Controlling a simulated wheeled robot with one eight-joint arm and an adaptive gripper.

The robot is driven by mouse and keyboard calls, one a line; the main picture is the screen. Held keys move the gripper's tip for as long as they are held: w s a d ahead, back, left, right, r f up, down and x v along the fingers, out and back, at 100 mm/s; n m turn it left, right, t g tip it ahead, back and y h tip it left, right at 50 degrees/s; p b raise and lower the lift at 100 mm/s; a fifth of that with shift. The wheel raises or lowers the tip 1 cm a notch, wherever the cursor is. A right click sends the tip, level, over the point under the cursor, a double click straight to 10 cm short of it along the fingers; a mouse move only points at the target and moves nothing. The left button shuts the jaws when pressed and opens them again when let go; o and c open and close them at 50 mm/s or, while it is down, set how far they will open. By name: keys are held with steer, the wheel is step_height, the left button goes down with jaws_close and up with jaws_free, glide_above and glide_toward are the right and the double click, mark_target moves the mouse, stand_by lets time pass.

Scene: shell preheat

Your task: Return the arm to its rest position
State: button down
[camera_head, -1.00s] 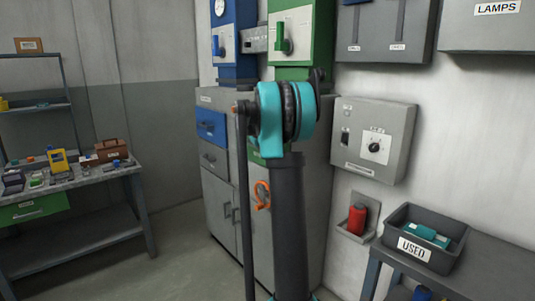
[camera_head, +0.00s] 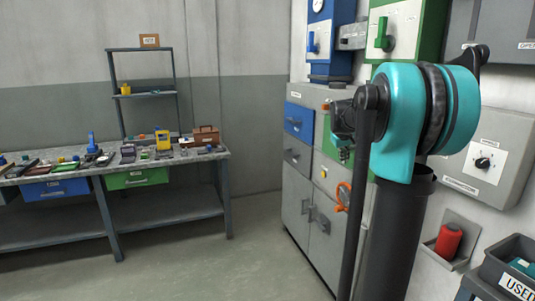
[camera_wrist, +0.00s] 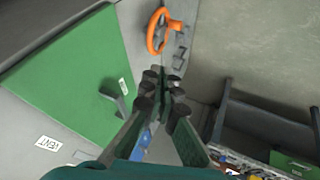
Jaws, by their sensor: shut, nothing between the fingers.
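My gripper (camera_wrist: 165,90) is shut and empty in the wrist view, its two fingers together in mid-air. It faces the cabinet's green panel (camera_wrist: 75,85) and an orange wheel handle (camera_wrist: 158,30), and touches neither. In the head view part of my gripper (camera_head: 344,152) shows just left of my teal and black arm, in front of the grey cabinet (camera_head: 297,200). My arm stands folded at the right, its joint raised high, and hides part of the cabinet.
A workbench (camera_head: 228,156) with small tools and drawers stands at the left, a shelf (camera_head: 148,95) above it. A red cylinder (camera_head: 448,240) sits in a wall holder at the right. A dark bin marked USED (camera_head: 517,288) is at the lower right. Floor between bench and cabinet is clear.

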steer(key=s+a+f+y, duration=0.1)
steer(key=s+a+f, duration=0.4)
steer(key=s+f, duration=0.3)
steer(key=s+a+f+m+g+y, duration=0.1)
steer(key=s+a+f, duration=0.4)
steer(key=s+f, duration=0.4)
steer(key=s+a+f+y, duration=0.1)
steer(key=s+a+f, duration=0.4)
steer(key=s, duration=1.4)
step_height(320, 180, down, 4)
steer(key=shift+a+r+m+g, duration=0.1)
steer(key=shift+a+m+g, duration=0.05)
steer(key=shift+m+g, duration=0.25)
